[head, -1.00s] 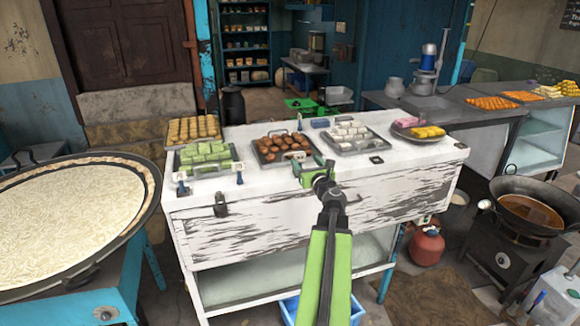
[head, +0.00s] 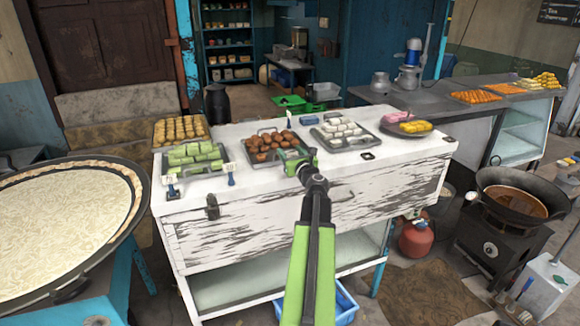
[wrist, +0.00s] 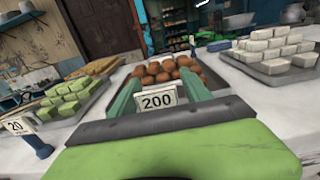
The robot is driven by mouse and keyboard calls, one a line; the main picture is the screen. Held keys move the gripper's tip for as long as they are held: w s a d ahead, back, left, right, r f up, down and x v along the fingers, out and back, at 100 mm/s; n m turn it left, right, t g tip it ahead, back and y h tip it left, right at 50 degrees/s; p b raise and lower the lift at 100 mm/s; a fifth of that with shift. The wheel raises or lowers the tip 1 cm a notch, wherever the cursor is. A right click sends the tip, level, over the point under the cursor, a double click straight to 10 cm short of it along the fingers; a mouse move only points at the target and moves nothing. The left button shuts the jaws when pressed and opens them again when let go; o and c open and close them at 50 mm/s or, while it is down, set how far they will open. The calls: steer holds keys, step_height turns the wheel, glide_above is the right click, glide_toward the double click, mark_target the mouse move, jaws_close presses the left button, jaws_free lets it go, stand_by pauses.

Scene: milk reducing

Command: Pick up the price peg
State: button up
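A white price peg card reading 200 (wrist: 157,98) stands between the two green fingers of my gripper (wrist: 157,80) in the wrist view. The fingers are apart on either side of the card; its lower part is hidden by my gripper's body. In the head view my gripper (head: 298,158) is at the front edge of the tray of brown sweets (head: 252,158). Another peg reading 20 with a blue stem (wrist: 35,142) stands at the left in the wrist view. Two blue-stemmed pegs (head: 171,187) and (head: 231,175) stand by the green sweets in the head view.
The white counter (head: 270,192) also carries green sweets (head: 195,153), white sweets (head: 340,129) and a plate of pink and yellow sweets (head: 407,127). A small peg (wrist: 192,42) stands behind. A large pan (head: 65,215) is left; a wok (head: 520,190) is right.

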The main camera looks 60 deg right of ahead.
steer(key=shift+w, duration=0.2)
steer(key=shift+c, duration=1.1)
steer(key=shift+s+a, duration=0.1)
steer(key=shift+s, duration=0.05)
steer(key=c, duration=0.9)
